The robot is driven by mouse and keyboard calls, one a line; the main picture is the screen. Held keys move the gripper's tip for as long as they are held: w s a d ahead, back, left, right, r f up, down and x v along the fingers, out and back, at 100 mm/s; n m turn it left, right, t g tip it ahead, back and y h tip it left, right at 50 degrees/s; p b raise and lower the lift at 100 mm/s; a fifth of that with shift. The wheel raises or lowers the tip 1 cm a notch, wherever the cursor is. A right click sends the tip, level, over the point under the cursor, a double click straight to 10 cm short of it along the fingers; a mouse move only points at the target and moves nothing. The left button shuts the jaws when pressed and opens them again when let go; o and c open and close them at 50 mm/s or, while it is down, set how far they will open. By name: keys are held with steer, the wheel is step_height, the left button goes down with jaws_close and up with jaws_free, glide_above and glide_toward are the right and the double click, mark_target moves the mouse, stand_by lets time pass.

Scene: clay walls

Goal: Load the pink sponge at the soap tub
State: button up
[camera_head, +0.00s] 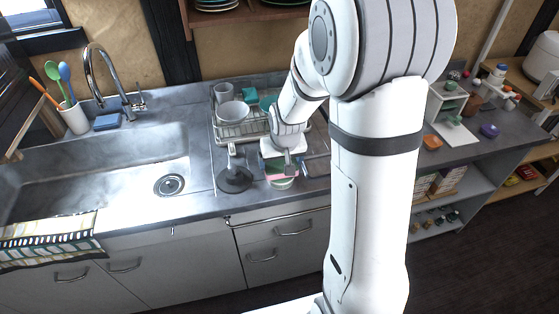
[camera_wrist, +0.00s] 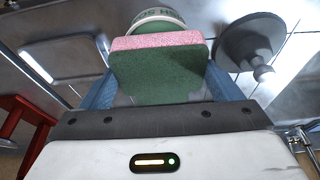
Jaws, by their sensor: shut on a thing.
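The pink sponge (camera_wrist: 155,41) has a pink layer and a dark green scouring layer. In the wrist view it sits between the two blue fingers of my gripper (camera_wrist: 160,75), which is shut on it. In the head view the sponge (camera_head: 279,173) shows as a thin strip of pink under my gripper (camera_head: 287,166). The soap tub (camera_wrist: 160,15) is pale and round with green lettering, just beyond the sponge in the wrist view. In the head view the tub (camera_head: 282,184) is just below the sponge on the counter. The sponge hides part of it, so I cannot tell whether they touch.
A dark grey disc with an upright handle (camera_head: 234,180) stands close left of the tub. Behind is a dish rack (camera_head: 243,129) with crockery. The sink (camera_head: 110,165) is at left, with a blue sponge (camera_head: 107,122) on its back edge. A tray (camera_head: 317,167) lies to the right.

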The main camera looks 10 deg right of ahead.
mark_target(281, 165)
steer(key=shift+f+b, duration=0.6)
steer(key=shift+b, duration=0.05)
stand_by(1.8)
steer(key=shift+r, duration=0.1)
steer(key=shift+r+p, duration=2.35)
steer(key=shift+r, duration=1.2)
steer(key=shift+f, duration=0.1)
